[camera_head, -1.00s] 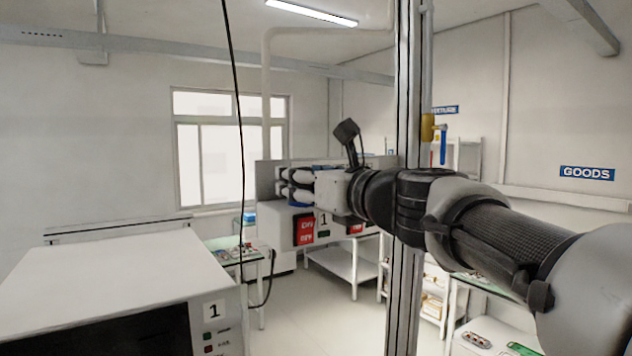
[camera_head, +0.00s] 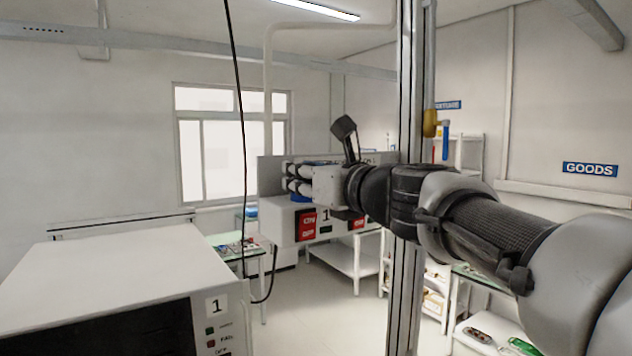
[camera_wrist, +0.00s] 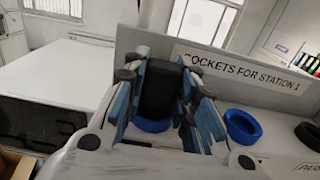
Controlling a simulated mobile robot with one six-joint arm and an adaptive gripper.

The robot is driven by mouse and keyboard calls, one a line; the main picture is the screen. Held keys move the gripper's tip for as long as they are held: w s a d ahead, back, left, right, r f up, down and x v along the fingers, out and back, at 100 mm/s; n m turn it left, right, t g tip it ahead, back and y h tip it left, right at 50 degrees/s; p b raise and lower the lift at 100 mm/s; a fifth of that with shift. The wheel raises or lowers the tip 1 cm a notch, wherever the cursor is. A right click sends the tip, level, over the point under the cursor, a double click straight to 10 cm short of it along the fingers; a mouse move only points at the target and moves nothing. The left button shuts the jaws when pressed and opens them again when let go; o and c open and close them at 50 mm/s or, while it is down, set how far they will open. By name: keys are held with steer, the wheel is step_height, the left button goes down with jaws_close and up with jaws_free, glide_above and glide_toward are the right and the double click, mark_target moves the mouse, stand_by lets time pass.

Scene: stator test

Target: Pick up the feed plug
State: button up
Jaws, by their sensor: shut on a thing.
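The feed plug (camera_wrist: 158,90) is a black cylinder in the wrist view, standing upright between my gripper's blue-padded fingers. My gripper (camera_wrist: 160,98) is shut on it from both sides. A blue ring (camera_wrist: 152,125) shows at the plug's lower end; whether the plug sits inside it or just above is hidden. In the head view my gripper (camera_head: 296,180) is in front of a grey back panel, above the white station box with red switches (camera_head: 306,225). The plug cannot be made out clearly there.
In the wrist view a blue socket ring (camera_wrist: 242,127) and a black ring (camera_wrist: 308,134) lie to the right, below a "SOCKETS FOR STATION 1" panel (camera_wrist: 215,62). A white machine (camera_head: 110,270) stands at the left. A dark cable (camera_head: 242,130) hangs left of my gripper.

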steer(key=shift+c, duration=0.7)
step_height(320, 180, up, 20)
steer(key=p, duration=0.9)
